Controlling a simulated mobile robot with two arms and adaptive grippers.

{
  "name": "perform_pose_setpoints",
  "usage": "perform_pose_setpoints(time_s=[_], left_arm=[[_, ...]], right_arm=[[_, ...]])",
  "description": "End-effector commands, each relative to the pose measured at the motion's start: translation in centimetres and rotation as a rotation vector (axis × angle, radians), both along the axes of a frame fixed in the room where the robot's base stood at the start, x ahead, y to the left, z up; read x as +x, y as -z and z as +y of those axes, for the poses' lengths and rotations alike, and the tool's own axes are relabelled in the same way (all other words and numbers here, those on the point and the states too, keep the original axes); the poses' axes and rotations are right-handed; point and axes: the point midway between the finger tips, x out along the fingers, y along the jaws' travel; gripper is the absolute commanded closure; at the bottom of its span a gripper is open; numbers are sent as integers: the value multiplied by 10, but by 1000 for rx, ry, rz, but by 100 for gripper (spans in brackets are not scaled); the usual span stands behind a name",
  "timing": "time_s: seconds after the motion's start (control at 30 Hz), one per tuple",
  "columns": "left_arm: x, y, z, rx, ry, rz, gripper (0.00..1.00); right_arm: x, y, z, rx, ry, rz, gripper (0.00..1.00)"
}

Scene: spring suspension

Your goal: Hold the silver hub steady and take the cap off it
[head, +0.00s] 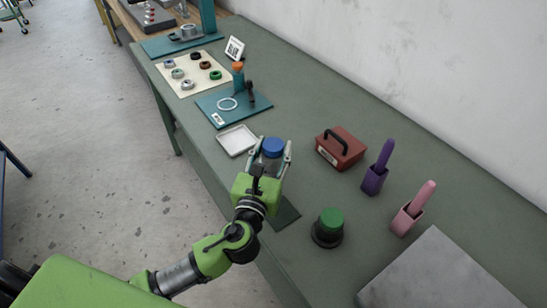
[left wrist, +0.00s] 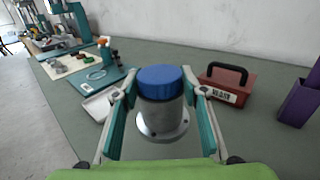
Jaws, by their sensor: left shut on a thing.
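The silver hub (left wrist: 160,117) stands upright on the bench with a round flange at its base. A blue cap (head: 273,145) sits on top of it and also shows in the left wrist view (left wrist: 160,80). My left gripper (head: 271,155) reaches in from the front and is shut on the silver hub, with one finger on each side, below the cap. The gripper hides part of the hub in the head view. My right gripper is not in view.
A white tray (head: 237,140) lies just left of the hub. A red toolbox (head: 341,148) stands to the right, with purple (head: 375,178) and pink (head: 408,218) holders beyond. A dark hub with a green cap (head: 330,220) stands nearer. A teal board (head: 231,104) lies behind.

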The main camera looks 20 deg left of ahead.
Motion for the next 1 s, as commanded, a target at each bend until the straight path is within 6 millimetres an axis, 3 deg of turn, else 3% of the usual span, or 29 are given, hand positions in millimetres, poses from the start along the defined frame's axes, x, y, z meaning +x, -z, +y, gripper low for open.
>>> perform_pose_setpoints(time_s=[0.2, 0.37, 0.53, 0.97, 1.0], left_arm=[[20, 21, 5, 0, 0, -7, 100], [27, 31, 7, 1, 0, -6, 100], [27, 57, 7, 0, 0, -4, 100], [26, 63, 7, -1, 1, -6, 100], [26, 66, 7, -1, 1, -3, 58]], right_arm=[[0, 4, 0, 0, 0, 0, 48], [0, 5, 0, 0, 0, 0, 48], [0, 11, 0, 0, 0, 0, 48], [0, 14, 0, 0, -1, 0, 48], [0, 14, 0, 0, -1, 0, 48]])
